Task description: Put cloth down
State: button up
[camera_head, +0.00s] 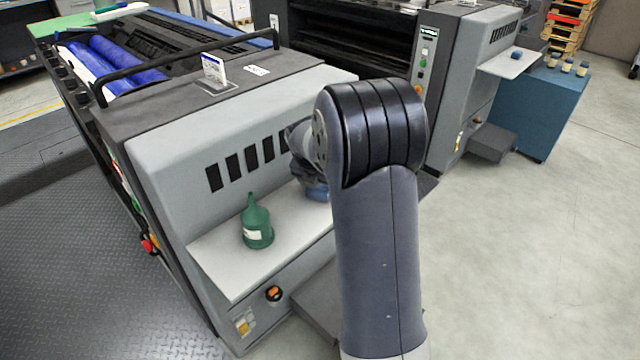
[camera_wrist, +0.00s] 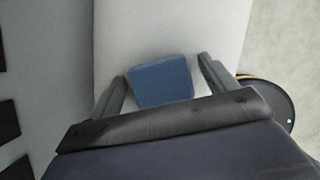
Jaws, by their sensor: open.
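The blue cloth (camera_wrist: 162,82) lies on the white shelf (camera_wrist: 170,30), between the two spread fingers of my gripper (camera_wrist: 163,80) in the wrist view. Bare gaps show between the cloth and both fingers, so my gripper is open. In the head view a bit of the blue cloth (camera_head: 317,192) shows on the shelf (camera_head: 225,262), left of my arm. My arm hides much of the gripper and the right part of the shelf there.
A green bottle (camera_head: 256,222) with a spout stands on the shelf, left of the cloth. The grey machine wall with dark slots (camera_head: 230,165) rises behind the shelf. A second unit has its own shelf (camera_head: 508,63), and a blue cabinet (camera_head: 540,105) stands at the right.

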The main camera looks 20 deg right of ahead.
jog(key=p+v, duration=0.1)
jog(key=v, duration=1.1)
jog(key=shift+r+p, duration=0.15)
jog(key=shift+p, duration=0.2)
jog(key=b+x, duration=0.1)
jog(key=x, duration=1.1)
jog(key=shift+b, duration=0.3)
jog(key=shift+r+p, duration=0.3)
jog(key=shift+r, duration=1.5)
jog(key=shift+f, duration=0.1)
